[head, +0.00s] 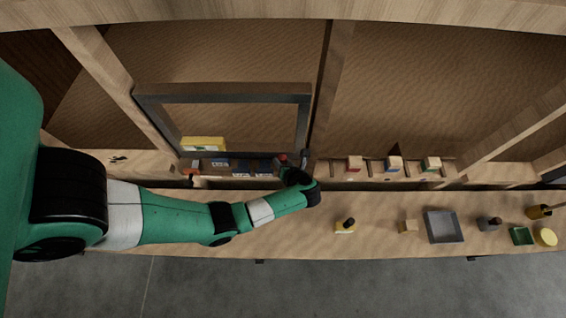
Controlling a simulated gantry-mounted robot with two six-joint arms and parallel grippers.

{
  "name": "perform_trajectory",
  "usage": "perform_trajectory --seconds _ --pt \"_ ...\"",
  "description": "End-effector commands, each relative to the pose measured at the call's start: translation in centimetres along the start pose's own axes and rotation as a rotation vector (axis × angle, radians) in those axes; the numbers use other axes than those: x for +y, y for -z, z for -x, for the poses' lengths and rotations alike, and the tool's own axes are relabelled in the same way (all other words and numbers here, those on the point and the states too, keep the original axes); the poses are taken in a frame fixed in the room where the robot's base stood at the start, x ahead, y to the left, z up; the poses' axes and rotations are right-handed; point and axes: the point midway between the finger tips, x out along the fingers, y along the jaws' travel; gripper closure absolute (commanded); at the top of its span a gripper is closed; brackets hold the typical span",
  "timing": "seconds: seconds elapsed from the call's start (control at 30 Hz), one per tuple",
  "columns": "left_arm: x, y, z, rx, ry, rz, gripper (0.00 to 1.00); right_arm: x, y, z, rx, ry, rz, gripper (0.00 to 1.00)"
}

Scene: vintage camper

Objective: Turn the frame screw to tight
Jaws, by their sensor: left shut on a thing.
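A dark grey frame (222,92) stands upright at the back of the bench, left of the middle. A small red part (283,158), which looks like the frame screw, shows at the frame's lower right corner. My left arm reaches in from the left, and its gripper (290,166) is at that corner. The gripper is shut on the frame screw, and the fingers and wrist hide most of it. How far the screw is turned cannot be seen. My right gripper is not in view.
A yellow box (203,143) and several blue blocks (241,168) sit along the frame's foot. Blocks with coloured tops (393,164) stand on the ledge to the right. A grey tray (443,227) and a yellow block with a dark knob (345,227) are on the bench (290,238).

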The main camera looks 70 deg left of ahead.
Motion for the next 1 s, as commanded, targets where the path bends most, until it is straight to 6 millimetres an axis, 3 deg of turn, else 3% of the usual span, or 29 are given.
perform_trajectory --seconds 0.1,0.13,0.27,0.67,1.0 --pt "0.0 0.0 0.0 0.000 0.000 0.001 1.00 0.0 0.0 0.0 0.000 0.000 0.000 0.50" --pt "0.0 0.0 0.0 0.000 0.001 0.001 0.49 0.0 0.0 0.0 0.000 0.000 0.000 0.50" --pt "0.0 0.0 0.0 0.000 0.001 0.001 0.26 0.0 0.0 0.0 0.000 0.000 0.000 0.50" --pt "-0.1 -0.1 0.9 -0.002 0.004 0.002 0.24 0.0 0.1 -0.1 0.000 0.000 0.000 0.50" --pt "-0.1 -0.1 8.3 -0.003 0.007 0.002 0.24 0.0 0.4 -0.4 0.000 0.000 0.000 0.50"
